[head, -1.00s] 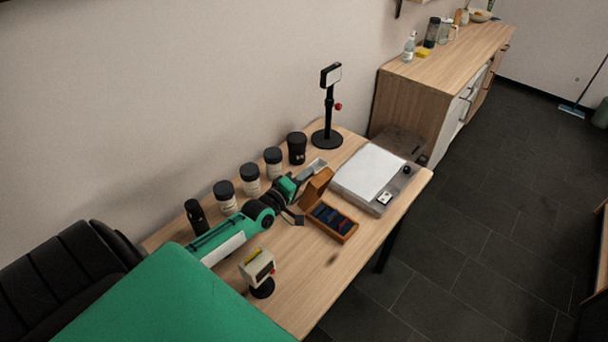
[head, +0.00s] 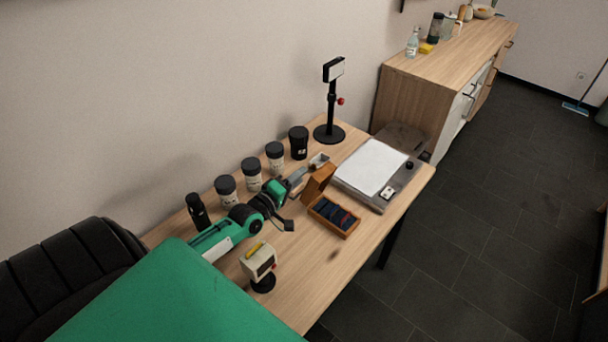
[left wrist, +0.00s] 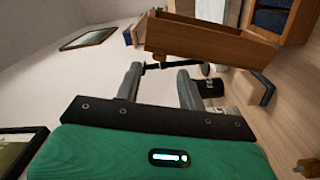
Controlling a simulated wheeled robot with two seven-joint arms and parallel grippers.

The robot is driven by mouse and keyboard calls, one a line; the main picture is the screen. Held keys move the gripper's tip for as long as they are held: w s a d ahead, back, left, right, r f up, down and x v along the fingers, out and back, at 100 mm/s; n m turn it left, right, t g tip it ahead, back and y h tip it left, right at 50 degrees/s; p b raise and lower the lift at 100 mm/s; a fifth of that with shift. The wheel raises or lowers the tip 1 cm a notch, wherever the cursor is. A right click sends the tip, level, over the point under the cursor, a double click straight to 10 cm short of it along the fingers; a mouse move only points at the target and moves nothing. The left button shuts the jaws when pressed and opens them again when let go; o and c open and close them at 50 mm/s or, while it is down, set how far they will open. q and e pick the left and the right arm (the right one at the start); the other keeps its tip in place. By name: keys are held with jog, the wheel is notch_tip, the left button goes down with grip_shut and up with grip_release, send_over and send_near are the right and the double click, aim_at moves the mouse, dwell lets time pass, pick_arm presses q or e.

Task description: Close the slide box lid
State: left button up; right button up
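The wooden slide box (head: 350,231) sits on the table with its dark and coloured slides showing. Its lid (head: 319,183) stands open, raised roughly upright at the box's left side. In the left wrist view the lid (left wrist: 205,40) spans the top, just beyond the fingertips, and part of the slide box (left wrist: 290,22) shows at the top right. My left gripper (head: 297,176) is just left of the lid, on the side away from the slides. In the left wrist view its fingers (left wrist: 160,80) are apart with nothing held between them. My right gripper is out of view.
A flat device with a white top (head: 372,166) lies close right of the box. Several black-lidded jars (head: 251,172) line the wall side. A stand (head: 331,105) is at the back, and a small meter (head: 259,262) in front. The table's front edge is clear.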

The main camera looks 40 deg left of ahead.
pick_arm(q)
jog(key=shift+s+a, duration=0.15)
jog(key=shift+s, duration=1.35)
jog(key=c, duration=0.6)
jog(key=shift+a+r, duration=0.15)
jog(key=shift+a, duration=0.1)
grip_shut()
jog(key=s+a+r+m+g+h+p, duration=0.1)
jog(key=s+a+r+h, duration=0.1)
jog(key=a, duration=0.5)
jog(key=shift+a+m+h+p, duration=0.2)
jog(key=shift+m+h+p, duration=0.1)
